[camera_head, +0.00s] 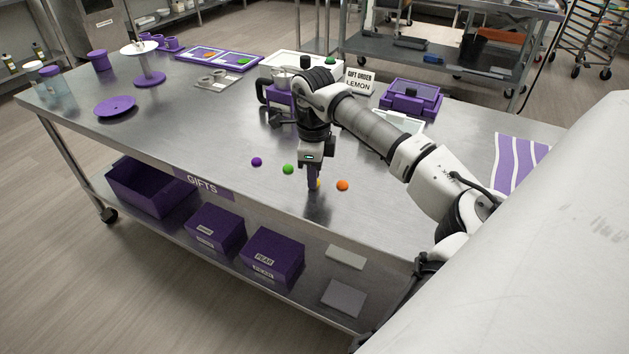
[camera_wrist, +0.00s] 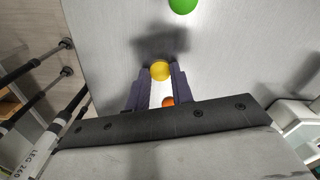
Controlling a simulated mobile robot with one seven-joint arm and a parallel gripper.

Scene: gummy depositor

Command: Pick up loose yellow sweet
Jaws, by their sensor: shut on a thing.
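The yellow sweet (camera_wrist: 160,70) is a small round piece between the tips of my gripper (camera_wrist: 158,82) in the wrist view. My gripper is shut on it. In the head view my gripper (camera_head: 314,186) points down at the steel table's front part, and only a sliver of the yellow sweet (camera_head: 318,184) shows beside the fingers. The sweet is at or very near the table top; I cannot tell whether it touches it.
An orange sweet (camera_head: 342,185) lies just right of my gripper. A green sweet (camera_head: 288,169) and a purple sweet (camera_head: 256,161) lie to the left. The table's front edge is close.

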